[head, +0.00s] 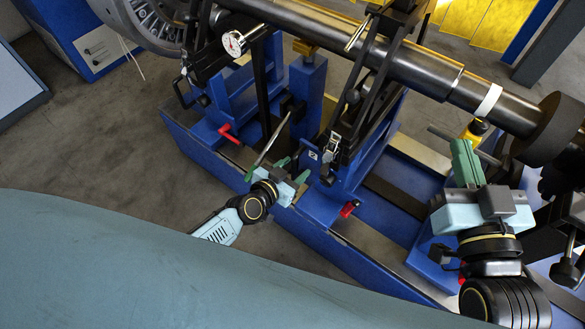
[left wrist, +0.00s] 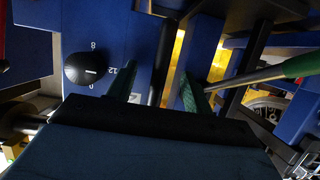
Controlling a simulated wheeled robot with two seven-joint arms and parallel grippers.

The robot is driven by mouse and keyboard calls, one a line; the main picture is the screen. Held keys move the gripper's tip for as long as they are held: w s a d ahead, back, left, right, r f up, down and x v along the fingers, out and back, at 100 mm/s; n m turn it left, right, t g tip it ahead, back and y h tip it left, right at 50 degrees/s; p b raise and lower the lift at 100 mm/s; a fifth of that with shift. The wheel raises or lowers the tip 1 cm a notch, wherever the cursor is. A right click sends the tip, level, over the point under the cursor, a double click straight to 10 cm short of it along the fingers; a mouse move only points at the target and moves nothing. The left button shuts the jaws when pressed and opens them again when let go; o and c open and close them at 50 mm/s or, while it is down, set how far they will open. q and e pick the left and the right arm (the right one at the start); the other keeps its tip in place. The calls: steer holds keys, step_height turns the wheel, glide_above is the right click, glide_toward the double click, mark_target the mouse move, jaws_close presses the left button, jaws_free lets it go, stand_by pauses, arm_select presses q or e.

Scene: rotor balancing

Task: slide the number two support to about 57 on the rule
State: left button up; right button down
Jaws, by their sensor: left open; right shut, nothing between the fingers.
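The number two support is the blue stand (head: 350,172) in mid-bed, with a small white plate on its front that looks like a 2. A red-tipped lever (head: 348,209) sits at its foot. My left gripper (head: 279,168) is open with green fingers, just left of this support at the bed's front; I cannot tell whether it touches. In the left wrist view its fingers (left wrist: 162,88) stand apart before blue surfaces, with a grey rod passing by the right finger. My right gripper (head: 465,165) is shut and empty at the right. No rule numbers are readable.
Another blue support (head: 238,95) with a red lever (head: 228,133) and a dial gauge (head: 233,43) stands to the left. A dark shaft (head: 420,72) lies across above. A black knob (left wrist: 86,70) with numbers shows in the left wrist view. Floor is clear at the left.

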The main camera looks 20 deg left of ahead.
arm_select(q)
steer(key=shift+s, duration=0.15)
steer(key=s+a+p, duration=0.1)
steer(key=s+a, duration=0.1)
steer(key=s, duration=0.4)
steer(key=shift+s, duration=0.2)
steer(key=shift+a, duration=0.1)
stand_by(0.6)
